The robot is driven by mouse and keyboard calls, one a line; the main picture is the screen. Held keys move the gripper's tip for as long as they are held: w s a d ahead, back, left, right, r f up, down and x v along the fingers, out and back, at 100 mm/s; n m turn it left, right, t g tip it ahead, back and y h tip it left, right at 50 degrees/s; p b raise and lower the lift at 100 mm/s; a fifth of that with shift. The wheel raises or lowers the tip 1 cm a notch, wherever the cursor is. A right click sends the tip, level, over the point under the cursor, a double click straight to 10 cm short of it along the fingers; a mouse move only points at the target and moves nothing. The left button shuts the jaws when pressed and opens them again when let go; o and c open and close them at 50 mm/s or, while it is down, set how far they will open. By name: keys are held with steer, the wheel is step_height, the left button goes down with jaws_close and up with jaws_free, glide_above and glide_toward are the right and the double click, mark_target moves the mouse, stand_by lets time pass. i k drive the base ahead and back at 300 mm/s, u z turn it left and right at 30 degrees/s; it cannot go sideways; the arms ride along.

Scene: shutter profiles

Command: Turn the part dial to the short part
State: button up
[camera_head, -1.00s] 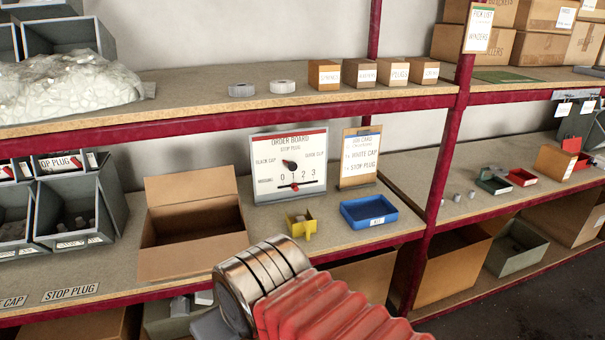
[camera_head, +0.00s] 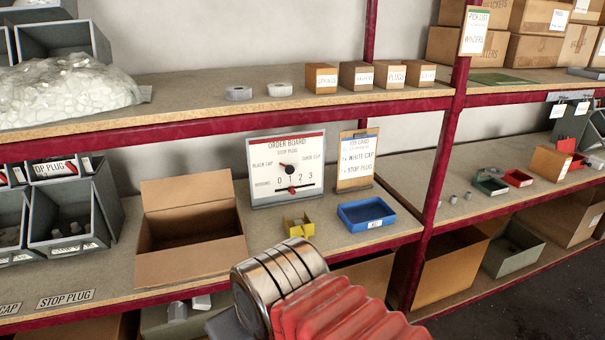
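The white order board (camera_head: 312,150) with a red top stripe stands on the lower shelf. Its black part dial (camera_head: 288,169) sits mid-board, with "STOP PLUG" above, "BLACK CAP" at left and a small, hard-to-read label at right. The dial's pointer seems to lean to the upper left, toward "BLACK CAP", but it is small. Below is a "MISSING" scale from 0 to 3 with a red slider (camera_head: 292,189) near 1. A job card (camera_head: 357,162) on a clipboard beside it lists white cap and stop plug. My arm's metal-and-red wrist shows in front; my gripper's fingers are not visible.
An open cardboard box (camera_head: 192,260) stands left of the board. A yellow holder (camera_head: 298,228) and a blue tray (camera_head: 388,218) lie in front of it. Grey bins (camera_head: 68,240) are at far left. A red shelf post (camera_head: 437,170) stands right; a shelf runs above.

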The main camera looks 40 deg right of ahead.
mark_target(289, 169)
steer(key=i, duration=1)
steer(key=z, duration=0.05)
